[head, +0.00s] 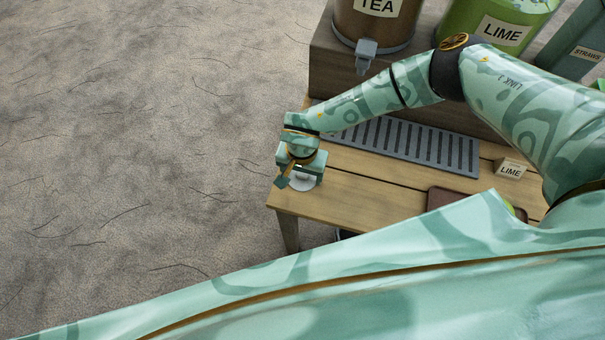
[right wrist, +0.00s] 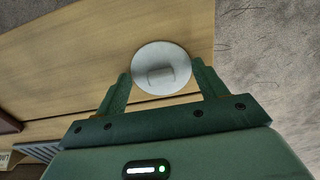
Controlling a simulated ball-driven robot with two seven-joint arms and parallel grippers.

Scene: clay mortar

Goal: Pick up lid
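The lid is a round white disc (right wrist: 146,52) with a small raised block in its middle. It lies flat on the wooden table (right wrist: 90,60). In the head view the lid (head: 301,184) is near the table's left front corner, partly hidden by my right gripper. My right gripper (head: 299,177) is over the lid, pointing down. In the right wrist view the right gripper (right wrist: 161,71) is open, one finger at each side of the lid, and nothing is held. The gap between the fingers and the lid's height is hard to judge. My left gripper is not in view.
A grey slotted drip tray (head: 400,143) lies behind the lid. Tea (head: 372,35) and lime (head: 490,22) dispensers stand on a raised wooden shelf (head: 335,68). A lime sign (head: 510,168) and a brown board (head: 450,197) are to the right. The table edge is close to the lid.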

